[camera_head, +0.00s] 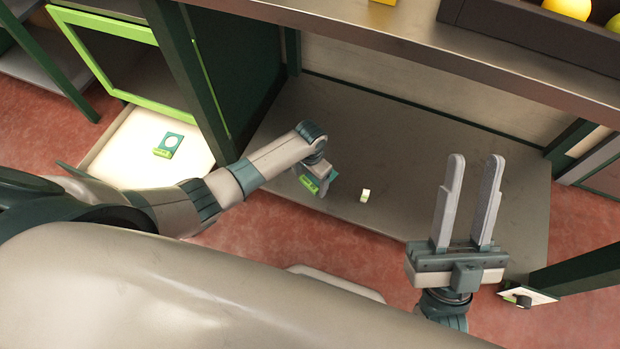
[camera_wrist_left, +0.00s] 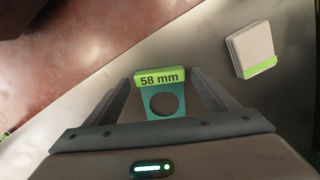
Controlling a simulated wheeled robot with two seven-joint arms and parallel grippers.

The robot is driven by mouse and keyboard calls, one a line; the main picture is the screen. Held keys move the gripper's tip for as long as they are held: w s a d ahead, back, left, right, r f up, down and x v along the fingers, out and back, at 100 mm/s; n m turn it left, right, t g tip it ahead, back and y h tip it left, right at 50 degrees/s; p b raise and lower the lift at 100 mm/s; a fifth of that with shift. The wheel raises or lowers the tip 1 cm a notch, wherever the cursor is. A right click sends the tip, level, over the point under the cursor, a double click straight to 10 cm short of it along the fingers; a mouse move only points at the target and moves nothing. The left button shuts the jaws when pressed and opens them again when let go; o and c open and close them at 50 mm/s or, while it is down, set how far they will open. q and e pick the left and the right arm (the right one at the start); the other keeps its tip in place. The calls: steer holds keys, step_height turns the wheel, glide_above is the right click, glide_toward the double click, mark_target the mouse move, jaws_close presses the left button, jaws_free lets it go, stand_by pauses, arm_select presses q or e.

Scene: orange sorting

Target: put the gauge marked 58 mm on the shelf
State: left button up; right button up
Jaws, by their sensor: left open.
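The gauge marked 58 mm (camera_wrist_left: 159,79) is a teal plate with a round hole and a bright green label. In the left wrist view it lies between the two fingers of my left gripper, with its label facing me. In the head view its green edge (camera_head: 309,184) shows beside my left gripper (camera_head: 322,177), low over the grey shelf board (camera_head: 400,140). My left gripper is open around the gauge. Whether the gauge touches the board is hard to tell. My right gripper (camera_head: 473,160) is open and empty, to the right.
A small white block with a green edge (camera_head: 364,195) lies on the board close by and shows in the left wrist view (camera_wrist_left: 251,48). Another teal and green gauge (camera_head: 168,145) lies on a white panel (camera_head: 122,150) at the left. A dark crate (camera_head: 520,28) with fruit stands on the upper counter.

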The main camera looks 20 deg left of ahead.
arm_select(q)
steer(key=shift+r, duration=0.1)
steer(key=shift+r, duration=0.6)
step_height(320, 180, up, 6)
steer(key=p, duration=0.3)
steer(key=shift+f, duration=0.2)
steer(key=shift+r+p, duration=0.8)
steer(key=shift+r, duration=1.9)
arm_select(e)
steer(key=w+a+f+g+h, duration=0.2)
steer(key=f+g, duration=0.6)
steer(key=f, duration=0.4)
steer(key=shift+w+a, duration=0.35)
steer(key=shift+w, duration=0.2)
arm_select(q)
steer(key=shift+d+f, duration=0.1)
